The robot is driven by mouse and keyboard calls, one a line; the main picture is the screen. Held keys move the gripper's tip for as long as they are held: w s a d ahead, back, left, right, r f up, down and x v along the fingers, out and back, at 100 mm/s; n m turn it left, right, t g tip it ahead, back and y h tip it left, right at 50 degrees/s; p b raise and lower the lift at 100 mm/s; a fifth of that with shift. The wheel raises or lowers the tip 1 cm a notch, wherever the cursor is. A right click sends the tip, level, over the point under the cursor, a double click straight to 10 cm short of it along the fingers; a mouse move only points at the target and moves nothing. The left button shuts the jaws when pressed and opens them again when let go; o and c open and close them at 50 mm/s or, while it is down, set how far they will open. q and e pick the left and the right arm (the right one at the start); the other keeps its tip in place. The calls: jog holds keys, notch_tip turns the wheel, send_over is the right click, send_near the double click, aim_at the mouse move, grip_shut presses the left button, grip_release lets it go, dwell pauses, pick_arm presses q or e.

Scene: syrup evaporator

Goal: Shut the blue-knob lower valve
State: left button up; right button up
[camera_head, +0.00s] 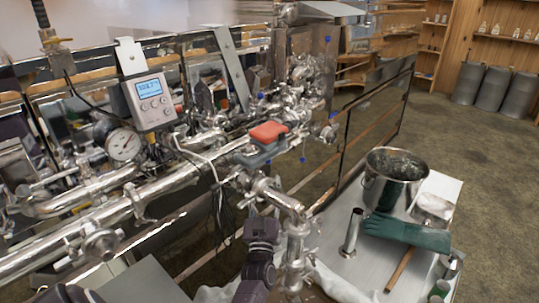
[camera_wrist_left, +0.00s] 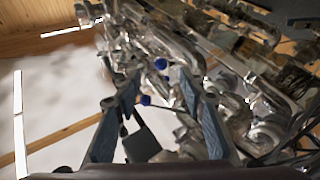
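In the left wrist view, my left gripper (camera_wrist_left: 157,85) is open, with its two blue-grey fingers spread and nothing held between them. A small blue knob (camera_wrist_left: 145,99) shows between the fingers in the picture, close to the left fingertip. Whether it touches the finger I cannot tell. A second blue knob (camera_wrist_left: 161,63) shows beyond the fingertips. I cannot tell which knob belongs to the lower valve, nor its setting. In the head view, small blue knobs show among the pipes, one of them below the red-topped fitting (camera_head: 268,132). My right gripper is not in view.
Shiny pipes (camera_head: 90,205) and fittings crowd the evaporator front, with a gauge (camera_head: 123,145), a digital display box (camera_head: 149,100) and loose cables.

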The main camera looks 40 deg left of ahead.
pick_arm(q)
jog(key=p+x, duration=0.2)
jog(key=x, duration=0.5)
jog(key=shift+w+a+r, duration=0.2)
jog(key=shift+w, duration=0.1)
jog(key=shift+s, duration=0.1)
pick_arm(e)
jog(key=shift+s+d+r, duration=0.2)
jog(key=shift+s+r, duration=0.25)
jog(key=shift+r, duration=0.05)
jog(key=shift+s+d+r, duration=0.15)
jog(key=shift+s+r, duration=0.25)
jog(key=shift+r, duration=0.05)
pick_arm(q)
jog(key=c, duration=0.3)
grip_shut()
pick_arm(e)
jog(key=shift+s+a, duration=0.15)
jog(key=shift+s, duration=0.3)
